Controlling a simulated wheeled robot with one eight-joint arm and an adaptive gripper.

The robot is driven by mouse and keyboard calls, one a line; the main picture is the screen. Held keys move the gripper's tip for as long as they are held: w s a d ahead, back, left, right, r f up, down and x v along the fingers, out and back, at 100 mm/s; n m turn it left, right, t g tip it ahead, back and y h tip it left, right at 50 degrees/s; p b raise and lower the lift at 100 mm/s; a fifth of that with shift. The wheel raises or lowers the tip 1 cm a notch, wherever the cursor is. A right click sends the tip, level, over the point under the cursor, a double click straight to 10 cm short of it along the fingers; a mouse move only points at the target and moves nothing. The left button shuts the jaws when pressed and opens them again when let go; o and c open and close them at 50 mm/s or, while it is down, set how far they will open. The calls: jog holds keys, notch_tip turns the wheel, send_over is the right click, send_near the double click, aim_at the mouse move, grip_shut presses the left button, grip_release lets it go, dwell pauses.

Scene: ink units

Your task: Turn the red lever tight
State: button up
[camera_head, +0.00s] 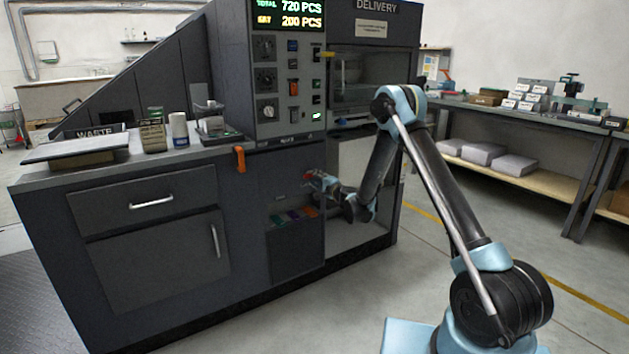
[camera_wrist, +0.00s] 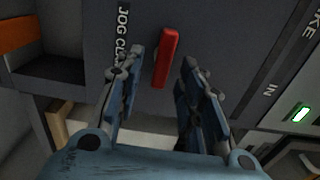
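The red lever (camera_wrist: 165,57) stands out from a dark panel in the wrist view, its long side nearly upright in the picture and leaning slightly right. My gripper (camera_wrist: 161,72) is open, with one blue-and-grey finger to the left of the lever and the other to its right. I see gaps between the lever and both fingers. In the head view my gripper (camera_head: 327,183) is at the front of the dark machine, at the end of my reaching arm.
A label partly reading "JOG CL" (camera_wrist: 123,32) is left of the lever. A lit green indicator (camera_wrist: 301,113) is at the right. In the head view an orange handle (camera_head: 239,159) hangs from the counter edge, and open bins (camera_head: 292,216) sit below my gripper.

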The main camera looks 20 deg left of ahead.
jog(key=v, duration=0.9)
jog(key=shift+s+d, duration=0.15)
jog(key=shift+d, duration=0.05)
